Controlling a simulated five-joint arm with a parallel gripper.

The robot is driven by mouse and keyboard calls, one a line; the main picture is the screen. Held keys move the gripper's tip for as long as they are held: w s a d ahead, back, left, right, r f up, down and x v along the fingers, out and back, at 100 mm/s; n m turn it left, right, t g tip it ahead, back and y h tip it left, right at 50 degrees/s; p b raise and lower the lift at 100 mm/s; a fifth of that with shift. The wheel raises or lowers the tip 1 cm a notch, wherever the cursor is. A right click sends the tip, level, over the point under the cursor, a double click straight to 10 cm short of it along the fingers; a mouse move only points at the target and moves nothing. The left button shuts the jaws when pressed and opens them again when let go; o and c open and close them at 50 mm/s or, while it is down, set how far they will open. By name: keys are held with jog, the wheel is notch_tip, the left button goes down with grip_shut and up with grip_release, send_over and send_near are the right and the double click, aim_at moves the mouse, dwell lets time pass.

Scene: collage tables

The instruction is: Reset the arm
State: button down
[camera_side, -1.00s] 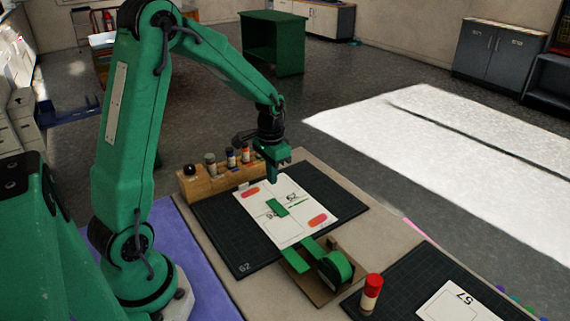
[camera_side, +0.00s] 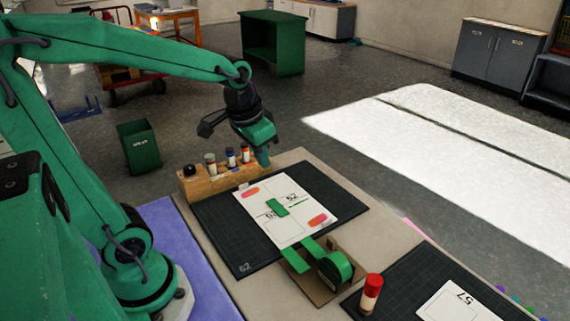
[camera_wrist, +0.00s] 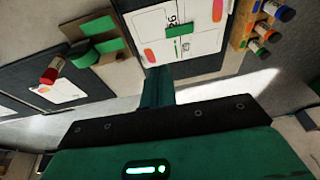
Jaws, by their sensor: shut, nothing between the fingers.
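My gripper (camera_side: 264,160) is raised above the far edge of the table, near the wooden rack, in the side view. Its fingers are together and hold nothing; they also show in the wrist view (camera_wrist: 157,72). Below lies a white card (camera_side: 288,228) with printed numbers and orange-red patches on a dark cutting mat (camera_side: 226,238). A small green piece (camera_side: 278,207) lies across the card's middle. The card also shows at the top of the wrist view (camera_wrist: 200,45).
A wooden rack (camera_side: 197,191) with several bottles stands at the mat's far left edge. A green tape roll on a dispenser (camera_side: 334,268) and a red-capped bottle (camera_side: 371,293) stand in front. A second mat (camera_side: 405,298) bears another card (camera_side: 458,303). A green bin (camera_side: 139,147) stands on the floor.

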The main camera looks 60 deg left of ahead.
jog(key=s+d+r+t, duration=0.2)
jog(key=s+d+r, duration=0.1)
jog(key=s, duration=0.5)
jog(key=shift+d+r, duration=0.2)
jog(key=shift+d, duration=0.45)
jog(key=shift+s, duration=0.1)
jog(key=c, duration=1.2)
grip_release()
jog(key=shift+d, duration=0.1)
jog(key=o, duration=0.7)
jog(key=shift+w+d+h, duration=0.3)
jog(key=shift+w, duration=0.25)
jog(key=o, duration=0.5)
jog(key=w+d+f+g, duration=0.3)
jog(key=w+d+g, duration=0.1)
jog(key=w+d, duration=0.2)
jog(key=shift+w+d+f+g, duration=0.2)
jog(key=shift+d+f+g, duration=0.1)
jog(key=shift+d, duration=0.1)
jog(key=shift+w+d+f+g, duration=0.3)
jog(key=shift+w+d, duration=0.05)
jog(key=shift+d, duration=0.2)
jog(key=shift+f, duration=0.1)
jog(key=shift+f, duration=4.9)
